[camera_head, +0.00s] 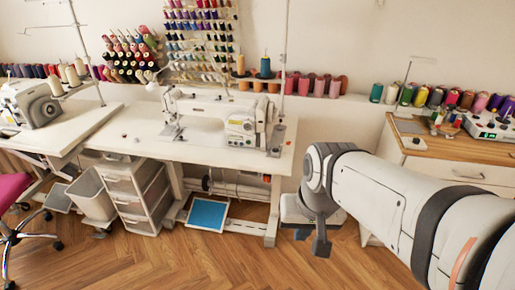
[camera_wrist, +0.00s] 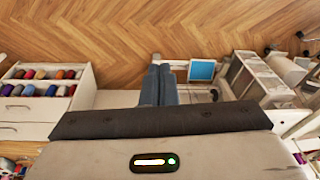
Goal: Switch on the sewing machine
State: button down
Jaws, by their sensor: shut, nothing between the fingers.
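A white sewing machine (camera_head: 205,106) stands on the white table (camera_head: 130,140) in the middle of the head view. A small panel with a greenish display (camera_head: 242,127) is on its right front. I cannot make out a power switch or tell whether the machine is on. My gripper (camera_head: 320,246) hangs down beyond the table's right end, below the tabletop and apart from the machine. My gripper's dark fingers also show in the wrist view (camera_wrist: 160,68), together and with nothing held. The sewing machine cannot be made out in the wrist view.
A second machine (camera_head: 34,103) stands on the left table. A drawer unit (camera_head: 128,198) and a blue pedal plate (camera_head: 208,214) are under the middle table. A wood-topped cabinet (camera_head: 465,150) stands right, partly behind my arm. Thread spools line the wall. The front wood floor (camera_head: 180,265) is clear.

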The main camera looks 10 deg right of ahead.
jog(key=w+a+f+m+g+y+b, duration=0.1)
jog(key=w+a+f+m+y+b, duration=0.25)
jog(key=f+m, duration=0.25)
jog(key=w+a+f+m+g+y+b, duration=0.1)
jog(key=w+a+f+m+y+b, duration=0.2)
jog(key=a+f+m+y+b, duration=0.15)
jog(key=w+a+f+m+t+y+b, duration=0.35)
jog(key=w+f+m+b, duration=0.35)
jog(key=w+m, duration=0.4)
jog(key=w+d+f+m+t+h+b, duration=0.3)
jog(key=w+d+f+m+t+b, duration=0.6)
jog(key=m, duration=1.5)
jog(key=w+d+f+t, duration=0.4)
jog(key=w+d+f, duration=0.3)
jog(key=w+f, duration=0.3)
jog(key=shift+d, duration=0.4)
jog(key=shift+f+t, duration=0.1)
jog(key=shift+t, duration=0.15)
